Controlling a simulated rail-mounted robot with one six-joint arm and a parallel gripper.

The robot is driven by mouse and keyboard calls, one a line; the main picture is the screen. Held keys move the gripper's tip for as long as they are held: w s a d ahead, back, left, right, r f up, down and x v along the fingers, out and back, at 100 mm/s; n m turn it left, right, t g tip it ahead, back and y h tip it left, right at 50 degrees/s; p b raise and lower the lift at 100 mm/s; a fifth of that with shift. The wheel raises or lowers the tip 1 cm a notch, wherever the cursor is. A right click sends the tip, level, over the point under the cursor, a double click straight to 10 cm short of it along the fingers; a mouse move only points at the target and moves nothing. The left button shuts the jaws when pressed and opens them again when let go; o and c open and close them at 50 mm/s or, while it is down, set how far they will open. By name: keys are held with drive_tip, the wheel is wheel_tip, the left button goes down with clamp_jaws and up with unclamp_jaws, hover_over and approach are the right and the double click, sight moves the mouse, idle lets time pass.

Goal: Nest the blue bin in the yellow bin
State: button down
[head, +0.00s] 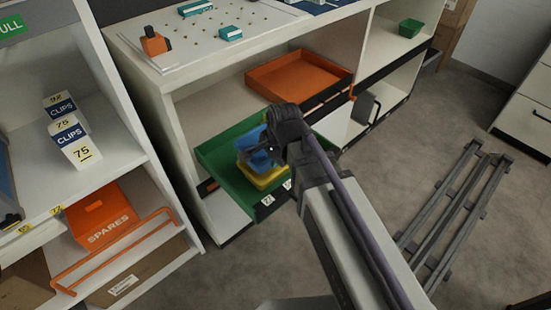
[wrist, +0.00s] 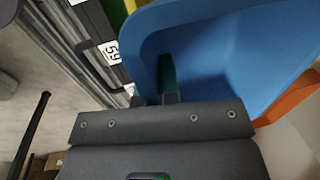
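The blue bin (head: 251,146) is at my gripper (head: 268,148), above the yellow bin (head: 266,181) in the head view. In the wrist view the blue bin (wrist: 225,50) fills the upper right, very close. The fingers of my gripper (wrist: 156,98) sit on either side of its wall and appear shut on it. The yellow bin stands in a pulled-out green drawer (head: 213,157); a sliver of yellow (wrist: 132,5) shows at the top of the wrist view. My gripper and the blue bin hide part of the yellow bin, so I cannot tell whether the bins touch.
The white worktop (head: 165,70) overhangs the shelf. A left shelf holds clip boxes (head: 72,135) and an orange spares box (head: 100,215). A grey rack (head: 455,215) lies on the floor at right.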

drive_tip(key=shift+f+b, duration=1.4)
drive_tip(key=shift+f, duration=0.1)
drive_tip(key=c, duration=1.3)
unclamp_jaws()
drive_tip(key=r+p, duration=0.3)
drive_tip(key=s+r+p, duration=0.1)
drive_tip(key=r+p, duration=0.3)
drive_tip(key=d+r+p, duration=0.1)
drive_tip(key=r+p, duration=0.2)
drive_tip(key=shift+s+d+r+p, duration=0.1)
drive_tip(key=shift+s+r+p, duration=0.1)
drive_tip(key=shift+r+p, duration=0.2)
